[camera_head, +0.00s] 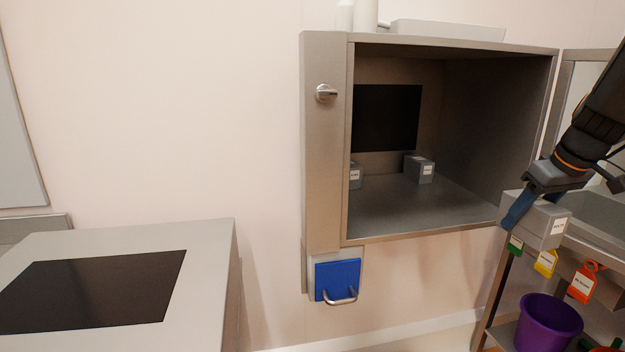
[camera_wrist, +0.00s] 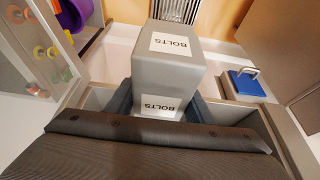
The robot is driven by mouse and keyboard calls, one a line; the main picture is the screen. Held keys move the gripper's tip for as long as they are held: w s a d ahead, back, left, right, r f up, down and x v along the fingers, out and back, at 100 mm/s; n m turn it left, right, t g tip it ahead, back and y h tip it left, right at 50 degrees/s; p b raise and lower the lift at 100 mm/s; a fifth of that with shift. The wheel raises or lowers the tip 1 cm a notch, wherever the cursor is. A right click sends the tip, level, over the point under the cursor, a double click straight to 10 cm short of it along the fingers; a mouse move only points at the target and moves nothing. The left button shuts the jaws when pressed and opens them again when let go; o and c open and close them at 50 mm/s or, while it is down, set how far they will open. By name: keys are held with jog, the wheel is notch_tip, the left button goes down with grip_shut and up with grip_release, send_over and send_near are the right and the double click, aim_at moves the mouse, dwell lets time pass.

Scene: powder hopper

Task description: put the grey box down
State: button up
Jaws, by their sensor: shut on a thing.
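The grey box (camera_head: 537,220) has white labels, which read BOLTS in the wrist view (camera_wrist: 172,78). My gripper (camera_head: 530,205) is shut on it, at the right of the head view. In the wrist view the blue fingers of my gripper (camera_wrist: 163,104) sit on both sides of the box. The box is held in front of the right side of the open metal cabinet (camera_head: 325,150), near the rack with hanging tags. I cannot tell from these frames whether anything under the box touches it.
Two other small grey boxes stand inside the cabinet, one at centre (camera_head: 419,169) and one at left (camera_head: 355,176). The cabinet floor to their right is clear. A blue panel with a handle (camera_head: 338,280) hangs below. A purple bucket (camera_head: 548,325) stands lower right.

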jog(key=w+a+f, duration=0.1)
jog(key=a+f, duration=0.4)
jog(key=a, duration=0.4)
jog(key=w+a+f, duration=0.1)
jog(key=a+f, duration=0.5)
jog(key=a, duration=0.3)
jog(key=w+a+f+n, duration=0.1)
jog(key=a+f, duration=0.5)
jog(key=a, duration=0.3)
jog(key=shift+w+a+f, duration=0.2)
jog(key=shift+w+f, duration=0.05)
jog(key=shift+d, duration=0.1)
